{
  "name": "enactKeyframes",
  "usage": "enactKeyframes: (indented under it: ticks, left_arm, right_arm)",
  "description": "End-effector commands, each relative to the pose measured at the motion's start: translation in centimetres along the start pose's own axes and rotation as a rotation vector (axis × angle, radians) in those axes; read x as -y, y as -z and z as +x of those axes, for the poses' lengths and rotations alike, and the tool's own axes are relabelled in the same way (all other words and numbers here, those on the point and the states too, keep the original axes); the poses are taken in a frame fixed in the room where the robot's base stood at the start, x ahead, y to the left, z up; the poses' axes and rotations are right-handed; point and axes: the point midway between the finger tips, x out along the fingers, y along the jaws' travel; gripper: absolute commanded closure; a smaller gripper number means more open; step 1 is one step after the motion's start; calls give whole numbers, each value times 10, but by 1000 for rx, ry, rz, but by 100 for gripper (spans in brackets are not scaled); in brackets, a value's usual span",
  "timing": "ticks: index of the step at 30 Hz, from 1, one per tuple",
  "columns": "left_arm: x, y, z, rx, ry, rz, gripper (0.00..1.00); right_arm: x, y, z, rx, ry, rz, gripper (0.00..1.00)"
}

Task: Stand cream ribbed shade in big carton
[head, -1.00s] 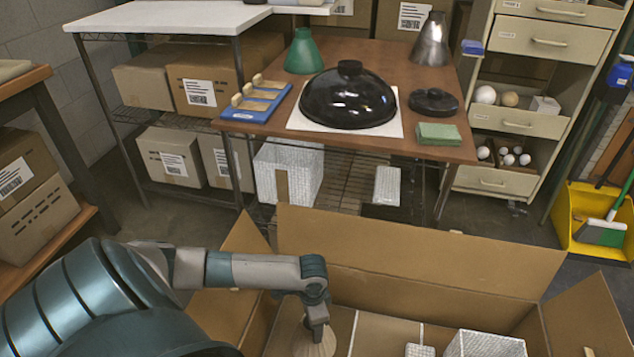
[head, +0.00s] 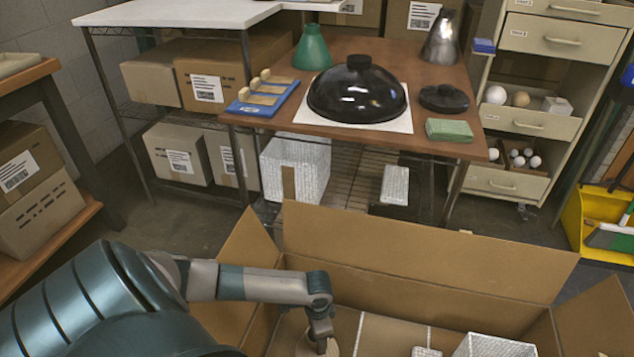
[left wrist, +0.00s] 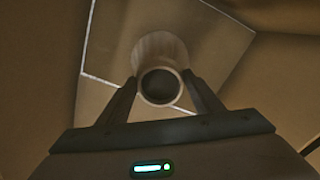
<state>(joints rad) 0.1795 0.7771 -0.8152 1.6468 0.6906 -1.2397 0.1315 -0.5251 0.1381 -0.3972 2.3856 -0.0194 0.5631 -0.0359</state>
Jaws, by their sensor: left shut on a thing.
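The cream ribbed shade (head: 306,346) shows only in part at the bottom edge of the head view, inside the big carton (head: 425,252). My left gripper (head: 321,347) reaches down over the carton and is shut on the shade. In the left wrist view the shade (left wrist: 158,50) is between the two fingers of my left gripper (left wrist: 161,84), with its round open end towards the camera. Whether its lower end touches the carton floor I cannot tell. My right gripper is not in view.
The carton's flaps stand open, and a thin divider line runs across its floor. A white wrapped block (head: 493,345) and a smaller white piece (head: 425,351) lie to the right inside it. Behind is a brown table (head: 440,95) with a black dome (head: 357,92).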

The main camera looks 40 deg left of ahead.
Motion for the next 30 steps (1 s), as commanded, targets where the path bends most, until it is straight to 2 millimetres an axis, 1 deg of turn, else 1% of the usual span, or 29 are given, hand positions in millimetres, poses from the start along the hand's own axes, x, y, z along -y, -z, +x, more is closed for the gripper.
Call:
enactKeyframes:
  ticks: [1,2,13,14,15,16,26,30]
  left_arm:
    - [0,0,5,0,0,0,86]
    - [0,0,6,0,0,0,86]
    - [0,0,7,0,0,1,86]
    - [0,0,7,0,0,1,33]
    - [0,0,7,0,0,1,24]
    - [0,0,7,0,0,1,21]
    - [0,0,6,0,0,1,21]
    - [1,0,-1,0,1,0,21]
  right_arm:
    - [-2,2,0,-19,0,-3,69]
    - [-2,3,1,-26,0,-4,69]
    - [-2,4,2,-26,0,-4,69]
    - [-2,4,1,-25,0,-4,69]
    - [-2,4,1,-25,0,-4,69]
    - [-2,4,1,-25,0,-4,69]
    - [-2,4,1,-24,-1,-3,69]
    - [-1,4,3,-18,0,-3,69]
